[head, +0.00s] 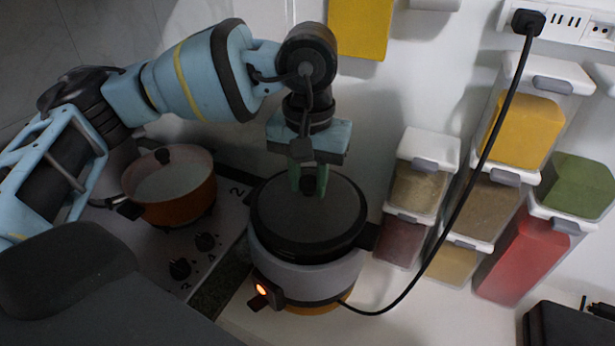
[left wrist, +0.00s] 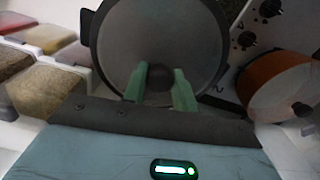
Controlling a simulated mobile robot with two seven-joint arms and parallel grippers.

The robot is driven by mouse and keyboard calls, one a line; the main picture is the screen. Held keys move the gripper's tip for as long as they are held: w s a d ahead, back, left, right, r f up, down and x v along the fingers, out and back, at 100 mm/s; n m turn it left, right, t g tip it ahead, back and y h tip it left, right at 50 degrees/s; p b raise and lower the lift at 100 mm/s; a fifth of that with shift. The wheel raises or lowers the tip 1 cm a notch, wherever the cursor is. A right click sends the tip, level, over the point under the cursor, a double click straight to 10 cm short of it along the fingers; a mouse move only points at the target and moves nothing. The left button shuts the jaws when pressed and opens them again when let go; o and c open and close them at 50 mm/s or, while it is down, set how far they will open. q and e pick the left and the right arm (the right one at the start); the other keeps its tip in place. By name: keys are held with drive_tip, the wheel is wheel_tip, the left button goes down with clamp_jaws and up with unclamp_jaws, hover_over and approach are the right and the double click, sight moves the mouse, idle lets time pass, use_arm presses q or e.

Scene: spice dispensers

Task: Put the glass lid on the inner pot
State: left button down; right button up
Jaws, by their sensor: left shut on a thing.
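The glass lid (head: 282,222), a dark round lid with a dark rim and a knob, sits over the top of the grey cooker (head: 290,276) in the head view. My left gripper (head: 309,186) comes down from above, its green fingers shut on the lid's knob. In the left wrist view the lid (left wrist: 130,40) fills the upper middle, and the dark round knob (left wrist: 159,84) lies between the two fingertips (left wrist: 159,88). The inner pot is hidden beneath the lid. I cannot tell whether the lid rests fully on the rim. My right gripper is not in view.
An orange pot (head: 178,205) with a glass lid stands on the stove at the left. Spice dispensers (head: 420,180) stand close on the right. A black power cord (head: 470,195) runs from the wall socket down to the cooker. An orange light (head: 261,290) glows on the cooker's front.

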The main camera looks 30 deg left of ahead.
sight(309, 179)
use_arm(q)
drive_tip(key=c, duration=1.1)
unclamp_jaws()
drive_tip(key=shift+f, duration=0.2)
wheel_tip(309, 179, up, 12)
drive_tip(key=shift+r, duration=0.1)
